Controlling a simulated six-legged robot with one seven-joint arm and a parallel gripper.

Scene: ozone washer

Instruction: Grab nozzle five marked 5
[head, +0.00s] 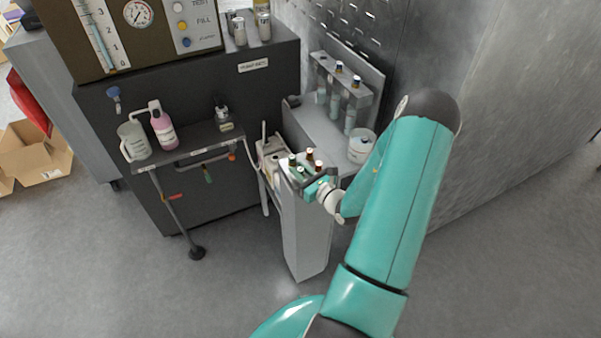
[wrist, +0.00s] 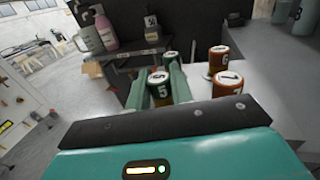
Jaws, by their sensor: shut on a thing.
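In the head view my gripper (head: 311,185) is at the top of the pale pedestal (head: 306,235), among the nozzle caps. There I cannot read which cap is 5.
A green nozzle (wrist: 170,57) stands just behind. Orange-capped nozzles (wrist: 219,57) (wrist: 228,83) stand close on the right. A dark bench (head: 195,145) with a jug (head: 134,142) and pink bottle (head: 163,130) is left. A rack (head: 340,75) and white tub (head: 362,146) are behind right.

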